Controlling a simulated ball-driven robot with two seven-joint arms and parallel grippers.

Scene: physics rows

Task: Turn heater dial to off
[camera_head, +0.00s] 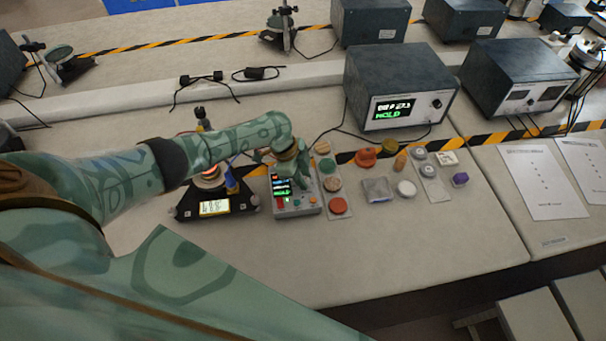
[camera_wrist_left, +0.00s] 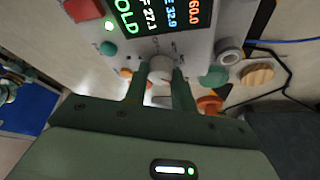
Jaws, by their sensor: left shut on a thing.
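A small grey control box (camera_head: 297,211) with a lit display stands on the bench in the head view. Its panel (camera_wrist_left: 200,42) fills the top of the left wrist view, with a display reading HOLD and coloured numbers. A pale round dial (camera_wrist_left: 160,68) sits on that panel, beside a green button (camera_wrist_left: 108,48). My left gripper (camera_head: 304,180) reaches down over the box's right part. In the left wrist view its two fingers (camera_wrist_left: 160,82) are on either side of the dial and shut on it. My right gripper is not in view.
A black device (camera_head: 214,205) with a yellow-lit screen stands left of the box. Several small coloured pieces, including a red disc (camera_head: 338,205), lie to the right. A large dark instrument (camera_head: 400,80) stands behind.

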